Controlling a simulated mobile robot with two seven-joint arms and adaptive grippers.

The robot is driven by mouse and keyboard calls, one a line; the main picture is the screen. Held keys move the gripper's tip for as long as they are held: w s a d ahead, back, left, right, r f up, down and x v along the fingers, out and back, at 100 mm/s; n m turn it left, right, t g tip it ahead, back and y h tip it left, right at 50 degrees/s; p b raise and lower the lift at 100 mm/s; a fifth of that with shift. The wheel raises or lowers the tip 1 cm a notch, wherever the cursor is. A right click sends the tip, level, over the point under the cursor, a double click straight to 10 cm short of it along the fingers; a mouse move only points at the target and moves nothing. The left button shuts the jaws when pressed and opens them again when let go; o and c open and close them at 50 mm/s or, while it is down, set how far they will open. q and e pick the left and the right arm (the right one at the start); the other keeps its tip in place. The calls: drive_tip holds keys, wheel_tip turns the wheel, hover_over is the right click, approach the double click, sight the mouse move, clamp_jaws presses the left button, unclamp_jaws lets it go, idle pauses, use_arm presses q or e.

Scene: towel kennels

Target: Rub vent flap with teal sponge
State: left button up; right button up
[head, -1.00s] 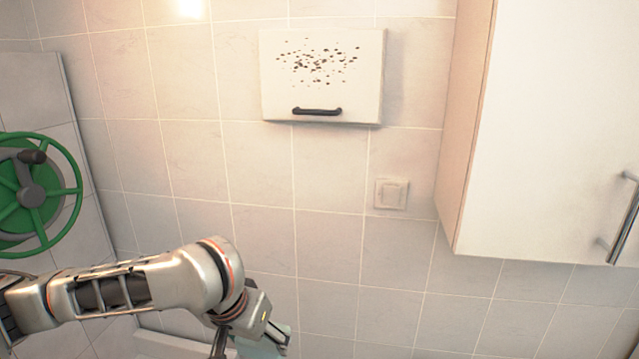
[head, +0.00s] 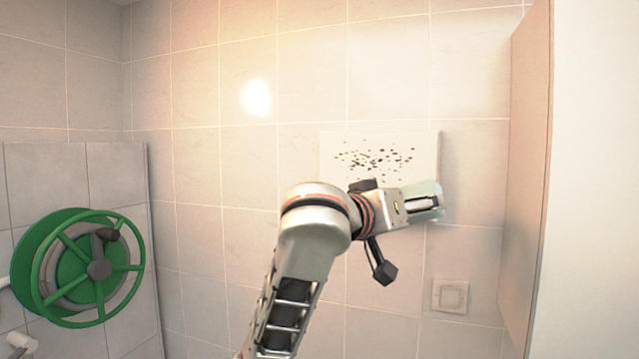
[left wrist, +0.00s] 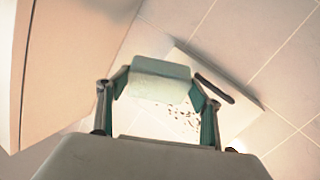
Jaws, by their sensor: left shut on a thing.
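The vent flap (head: 335,152) is a pale square panel on the tiled wall with dark specks across its upper part. In the head view my arm hides its lower part and handle. In the left wrist view the flap (left wrist: 182,58) lies tilted behind the sponge, with its dark bar handle (left wrist: 214,88) at the right. My left gripper (left wrist: 158,88) is shut on the pale teal sponge (left wrist: 160,68), held across its fingertips. In the head view the gripper (head: 422,204) is in front of the flap's lower right corner. I cannot tell whether the sponge touches the flap. My right gripper is out of view.
A white cabinet (head: 590,200) juts out to the right of the flap and also fills the left of the left wrist view (left wrist: 70,60). A green hose reel (head: 65,265) hangs at the left. A wall switch (head: 450,296) is below the flap.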

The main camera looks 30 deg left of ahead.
use_arm(q)
drive_tip(key=a+r+n+t+y, duration=0.2)
drive_tip(key=a+r+n+y, duration=0.15)
drive_tip(key=a+y, duration=0.45)
drive_tip(key=a+r+n+t+y, duration=0.2)
drive_tip(key=a+n+y, duration=0.15)
drive_tip(key=a, duration=0.75)
drive_tip(key=shift+h, duration=0.25)
drive_tip(key=w, duration=0.1)
drive_tip(key=w+a+b, duration=0.1)
drive_tip(key=w, duration=0.1)
drive_tip(key=w+b, duration=0.1)
drive_tip(key=shift+w+a+f, duration=0.15)
drive_tip(key=shift+w+a, duration=0.1)
drive_tip(key=shift+w, duration=0.15)
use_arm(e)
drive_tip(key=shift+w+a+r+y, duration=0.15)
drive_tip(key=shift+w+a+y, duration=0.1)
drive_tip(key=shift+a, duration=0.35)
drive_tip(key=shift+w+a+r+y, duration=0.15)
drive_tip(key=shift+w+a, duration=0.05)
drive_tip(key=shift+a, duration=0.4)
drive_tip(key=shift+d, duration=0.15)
use_arm(q)
drive_tip(key=shift+w, duration=0.3)
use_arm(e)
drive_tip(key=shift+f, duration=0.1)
